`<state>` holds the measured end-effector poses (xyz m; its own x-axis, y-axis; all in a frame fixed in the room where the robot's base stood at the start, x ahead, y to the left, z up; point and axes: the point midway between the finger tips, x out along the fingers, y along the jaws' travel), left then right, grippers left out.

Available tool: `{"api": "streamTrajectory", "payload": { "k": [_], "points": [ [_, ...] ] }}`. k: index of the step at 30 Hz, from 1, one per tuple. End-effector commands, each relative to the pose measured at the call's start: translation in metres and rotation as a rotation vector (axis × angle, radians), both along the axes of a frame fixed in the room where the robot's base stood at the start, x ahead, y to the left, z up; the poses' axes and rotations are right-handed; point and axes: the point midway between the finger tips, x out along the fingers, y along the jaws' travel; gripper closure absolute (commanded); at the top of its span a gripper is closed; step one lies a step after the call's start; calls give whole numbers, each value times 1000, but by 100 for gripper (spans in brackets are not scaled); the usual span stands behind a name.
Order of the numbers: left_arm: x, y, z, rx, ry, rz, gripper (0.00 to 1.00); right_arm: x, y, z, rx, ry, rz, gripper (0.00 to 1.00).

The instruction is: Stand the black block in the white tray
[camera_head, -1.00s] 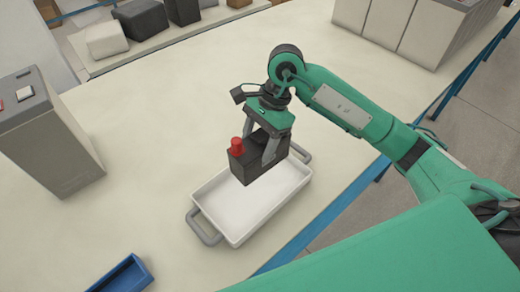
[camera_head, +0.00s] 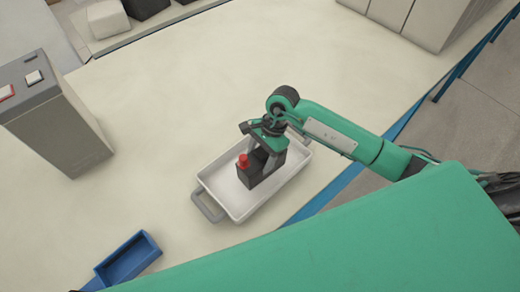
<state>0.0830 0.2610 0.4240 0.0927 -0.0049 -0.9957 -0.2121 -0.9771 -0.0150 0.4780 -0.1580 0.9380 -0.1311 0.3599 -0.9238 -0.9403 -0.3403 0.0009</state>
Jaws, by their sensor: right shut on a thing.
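The black block (camera_head: 251,176), with a red cap on its top left end, stands upright over the inside of the white tray (camera_head: 223,196). My right gripper (camera_head: 264,158) is shut on the block from above. The block's lower end looks at or very near the tray floor; I cannot tell whether it touches. The gripper hides part of the block and the tray's far end. The tray has a grey handle at each end. My left gripper is not in view.
A blue open box (camera_head: 128,259) lies at the lower left. A tall grey box (camera_head: 62,125) stands at the left. Light grey cases (camera_head: 420,18) stand at the top right. Table around the tray's left side is clear; its blue edge (camera_head: 325,193) runs close on the right.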

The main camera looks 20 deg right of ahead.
Motion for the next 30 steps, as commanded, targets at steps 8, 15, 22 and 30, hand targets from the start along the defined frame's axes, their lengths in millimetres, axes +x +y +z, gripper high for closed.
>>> {"api": "streamTrajectory", "payload": {
  "k": [8, 15, 22, 30],
  "points": [
    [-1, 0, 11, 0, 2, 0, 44, 0, 1, -29, 4, -2, 1, 100],
    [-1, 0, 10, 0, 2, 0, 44, 1, 1, -32, 4, -4, 1, 100],
    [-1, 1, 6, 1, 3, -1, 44, 0, 0, -37, 0, 0, 1, 35],
    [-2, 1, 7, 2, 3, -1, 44, 0, 0, -37, 1, 1, 1, 19]
  ]
}}
